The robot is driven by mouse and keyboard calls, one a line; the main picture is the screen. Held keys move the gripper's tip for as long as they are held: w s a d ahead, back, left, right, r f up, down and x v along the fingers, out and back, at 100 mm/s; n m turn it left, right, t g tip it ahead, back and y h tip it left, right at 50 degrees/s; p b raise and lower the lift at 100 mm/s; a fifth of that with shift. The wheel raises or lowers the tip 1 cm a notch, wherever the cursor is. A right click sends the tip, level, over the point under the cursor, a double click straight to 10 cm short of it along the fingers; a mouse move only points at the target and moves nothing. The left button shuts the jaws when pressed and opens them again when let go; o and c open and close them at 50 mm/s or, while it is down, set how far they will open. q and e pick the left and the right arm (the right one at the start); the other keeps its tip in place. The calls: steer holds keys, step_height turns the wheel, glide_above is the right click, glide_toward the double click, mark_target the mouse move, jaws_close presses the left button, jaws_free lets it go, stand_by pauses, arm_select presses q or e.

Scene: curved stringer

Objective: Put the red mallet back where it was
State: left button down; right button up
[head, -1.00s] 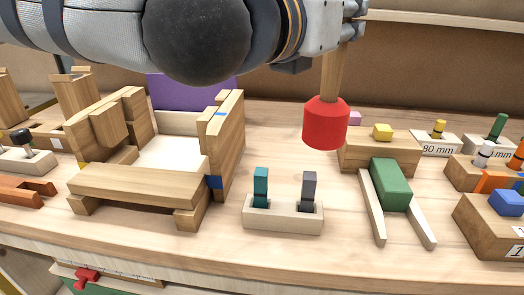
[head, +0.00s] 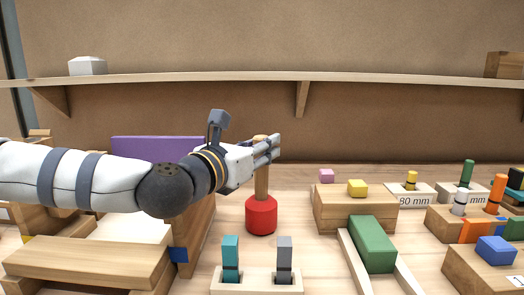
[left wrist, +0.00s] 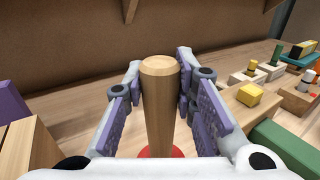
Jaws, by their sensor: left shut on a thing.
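The red mallet has a red cylindrical head (head: 261,215) and a wooden handle (head: 262,183). It is upright with its head down, at or just above the bench behind the small two-slot holder; I cannot tell whether it touches. My left gripper (head: 268,150) is shut on the upper handle, coming in from the left. In the left wrist view the handle (left wrist: 160,105) stands between both fingers, with a sliver of red head (left wrist: 150,153) below. My right gripper is not in view.
A wooden frame (head: 85,262) stands left of the mallet. A holder (head: 256,281) with teal and grey pegs is in front. A wooden block (head: 355,208) and green block (head: 372,244) are to the right. A shelf (head: 390,82) runs along the back wall.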

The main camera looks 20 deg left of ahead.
arm_select(q)
steer(key=shift+r, duration=0.15)
steer(key=shift+f, duration=0.25)
steer(key=c, duration=1.3)
jaws_free()
